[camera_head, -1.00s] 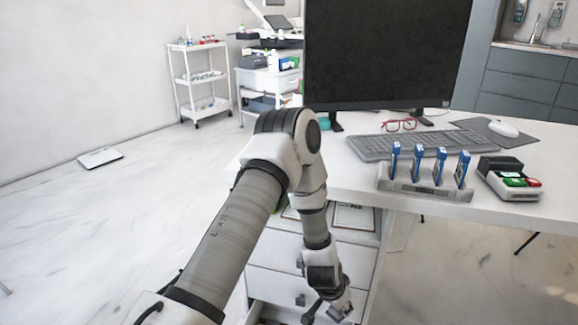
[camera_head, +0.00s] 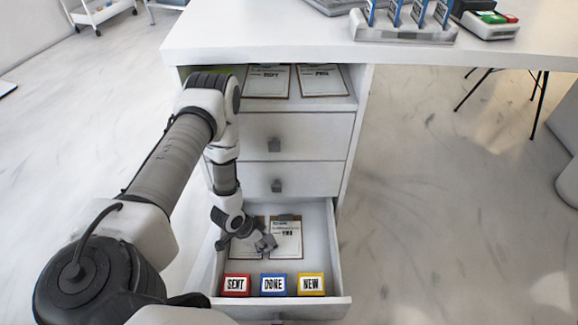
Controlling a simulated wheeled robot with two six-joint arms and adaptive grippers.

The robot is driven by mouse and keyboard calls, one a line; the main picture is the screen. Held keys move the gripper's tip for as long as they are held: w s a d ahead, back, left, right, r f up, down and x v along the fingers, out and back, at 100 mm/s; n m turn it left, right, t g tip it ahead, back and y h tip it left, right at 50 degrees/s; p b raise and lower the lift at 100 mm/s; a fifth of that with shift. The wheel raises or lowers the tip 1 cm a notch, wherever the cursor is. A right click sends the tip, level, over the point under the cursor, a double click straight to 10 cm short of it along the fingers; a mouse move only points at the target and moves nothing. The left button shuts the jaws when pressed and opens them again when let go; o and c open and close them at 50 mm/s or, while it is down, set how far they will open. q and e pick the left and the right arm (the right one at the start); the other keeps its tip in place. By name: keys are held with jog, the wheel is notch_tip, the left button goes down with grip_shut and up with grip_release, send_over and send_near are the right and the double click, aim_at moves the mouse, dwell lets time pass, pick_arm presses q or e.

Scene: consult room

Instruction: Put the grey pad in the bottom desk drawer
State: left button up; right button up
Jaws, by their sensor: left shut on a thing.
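The bottom desk drawer (camera_head: 322,275) is pulled open below the desk. My left gripper (camera_head: 257,243) reaches down over the open drawer, above the clipboards in it. It is shut on a small grey thing at its fingertips, which looks like the grey pad (camera_head: 267,242). The fingers hide part of the pad, and I cannot tell whether it touches anything below. My right gripper is not in view.
In the drawer, a clipboard (camera_head: 287,246) lies behind red SENT, blue DONE and yellow NEW blocks (camera_head: 273,285). Two closed drawers (camera_head: 310,135) and a shelf with clipboards (camera_head: 320,80) are above. The white desktop (camera_head: 270,38) overhangs them.

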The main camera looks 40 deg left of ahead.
pick_arm(q)
jog(key=w+d+b, duration=0.2)
jog(key=w+d, duration=0.1)
jog(key=w, duration=0.2)
jog(key=w+d+b, duration=0.3)
jog(key=w, duration=0.2)
jog(key=w+d+b, duration=0.3)
jog(key=w, duration=0.2)
jog(key=shift+w+f, duration=0.15)
jog(key=shift+w, duration=0.1)
notch_tip(320, 180, down, 4)
jog(key=b, duration=0.3)
jog(key=shift+r, duration=0.45)
jog(key=shift+c, duration=0.4)
jog(key=shift+f, duration=0.1)
jog(key=o, duration=1.1)
jog(key=shift+f, duration=0.1)
jog(key=p+v, duration=0.7)
jog(key=v, duration=0.5)
jog(key=shift+r, duration=0.25)
